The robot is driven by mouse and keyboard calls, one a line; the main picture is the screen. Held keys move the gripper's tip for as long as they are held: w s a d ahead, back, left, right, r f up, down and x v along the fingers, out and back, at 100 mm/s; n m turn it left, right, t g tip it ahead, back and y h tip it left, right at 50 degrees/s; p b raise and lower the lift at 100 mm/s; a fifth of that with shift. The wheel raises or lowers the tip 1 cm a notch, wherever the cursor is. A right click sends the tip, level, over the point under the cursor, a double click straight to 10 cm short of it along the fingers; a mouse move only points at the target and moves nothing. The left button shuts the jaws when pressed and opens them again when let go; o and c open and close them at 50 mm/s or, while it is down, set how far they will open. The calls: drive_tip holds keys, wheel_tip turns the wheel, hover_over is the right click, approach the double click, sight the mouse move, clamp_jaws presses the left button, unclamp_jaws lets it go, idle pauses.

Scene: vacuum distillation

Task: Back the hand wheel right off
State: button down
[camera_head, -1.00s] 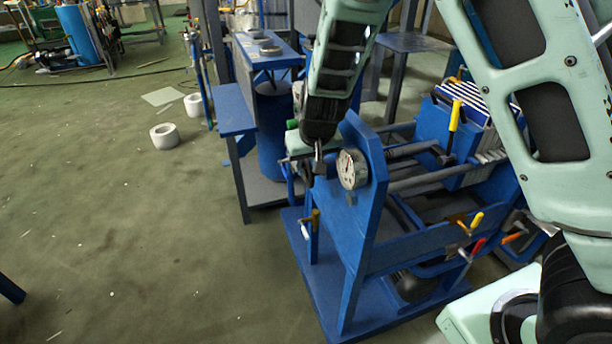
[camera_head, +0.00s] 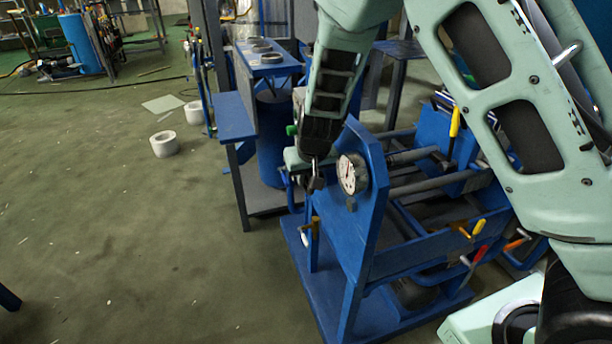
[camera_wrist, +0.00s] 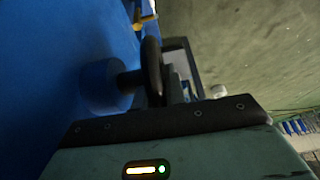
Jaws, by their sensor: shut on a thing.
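The hand wheel (camera_wrist: 152,66) shows in the wrist view as a dark rim seen nearly edge-on, beside a round blue boss on a blue panel. My gripper (camera_wrist: 170,82) is at the rim and shut on it; the exact finger contact is partly hidden by the dark gripper body. In the head view my gripper (camera_head: 316,181) is at the left face of the blue press frame (camera_head: 365,215), just left of the round white-faced gauge (camera_head: 349,174). The wheel cannot be made out clearly there behind my wrist.
Yellow, red and orange handles (camera_head: 478,227) stick out along the press's near side. A blue stand with a cylinder (camera_head: 270,135) is close behind my wrist. White rolls (camera_head: 164,144) lie on the floor to the left, where there is wide free room.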

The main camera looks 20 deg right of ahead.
drive_tip(key=shift+r+p, duration=0.2)
drive_tip(key=shift+p, duration=0.5)
drive_tip(key=g+p, duration=0.1)
drive_tip(key=p, duration=0.1)
drive_tip(key=shift+r+p, duration=0.15)
drive_tip(key=shift+p, duration=0.2)
drive_tip(key=g+p, duration=0.1)
drive_tip(key=p, duration=0.2)
drive_tip(key=g+p, duration=0.2)
drive_tip(key=p, duration=0.1)
drive_tip(key=shift+w+f, duration=0.1)
drive_tip(key=shift+f, duration=0.2)
drive_tip(key=shift+f+g+p, duration=0.2)
drive_tip(key=shift+g+p, duration=0.5)
drive_tip(key=shift+g, duration=0.2)
drive_tip(key=c, duration=1.4)
unclamp_jaws()
drive_tip(key=shift+c, duration=0.2)
